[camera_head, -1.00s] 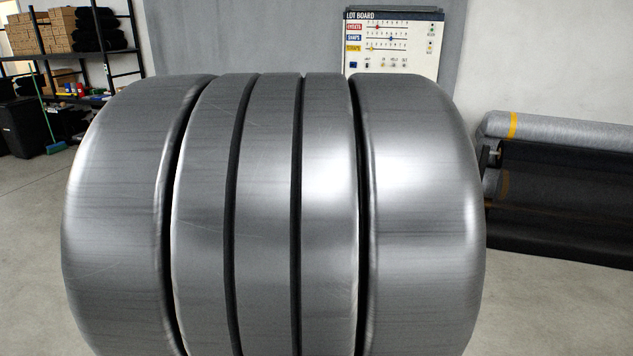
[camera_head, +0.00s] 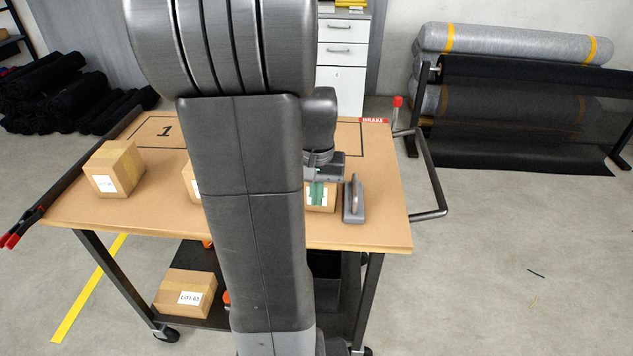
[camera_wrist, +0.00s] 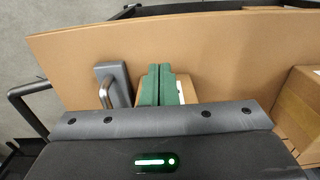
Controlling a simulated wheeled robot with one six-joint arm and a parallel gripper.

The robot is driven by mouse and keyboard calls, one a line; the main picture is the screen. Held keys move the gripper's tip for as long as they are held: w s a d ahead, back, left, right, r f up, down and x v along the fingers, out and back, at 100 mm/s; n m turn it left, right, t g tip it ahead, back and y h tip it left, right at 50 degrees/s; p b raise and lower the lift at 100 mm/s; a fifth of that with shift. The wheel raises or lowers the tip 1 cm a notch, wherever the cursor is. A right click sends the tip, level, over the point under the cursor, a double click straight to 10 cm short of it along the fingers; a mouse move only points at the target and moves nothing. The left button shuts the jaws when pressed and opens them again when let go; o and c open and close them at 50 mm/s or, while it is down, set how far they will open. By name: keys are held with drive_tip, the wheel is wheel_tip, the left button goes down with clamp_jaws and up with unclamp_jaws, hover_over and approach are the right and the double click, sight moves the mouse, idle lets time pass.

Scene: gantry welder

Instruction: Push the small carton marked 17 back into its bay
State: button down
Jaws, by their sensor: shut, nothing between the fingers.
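A small carton (camera_head: 322,208) stands near the cart's front edge, right of my arm. My gripper (camera_head: 316,196), with green fingers, is shut and empty in front of or over this carton; I cannot tell whether they touch. In the wrist view, the shut fingers (camera_wrist: 159,70) overlap the same carton (camera_wrist: 187,90). Its white label is partly covered, so I cannot read a 17. Another carton (camera_head: 114,168) sits at the left, its label too small to read surely. A third carton (camera_head: 189,178) is mostly hidden behind my arm. Black bay outlines, one marked 1 (camera_head: 164,131), lie on the tabletop.
A grey block with a handle (camera_head: 354,200) stands just right of the carton. The brown cart top (camera_head: 385,215) is clear further right, beside a push handle (camera_head: 432,175). A LOT 63 carton (camera_head: 186,293) lies on the lower shelf.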

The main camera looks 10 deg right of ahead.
wheel_tip(320, 180, down, 6)
drive_tip(key=shift+r, duration=0.1)
drive_tip(key=shift+w+d+r+p, duration=0.1)
drive_tip(key=shift+w+d+p, duration=0.1)
drive_tip(key=shift+w, duration=0.45)
drive_tip(key=shift+w+d+r+p, duration=0.1)
drive_tip(key=shift+w+d, duration=0.05)
drive_tip(key=shift+w, duration=0.45)
drive_tip(key=shift+w+d, duration=0.2)
drive_tip(key=shift+w, duration=0.5)
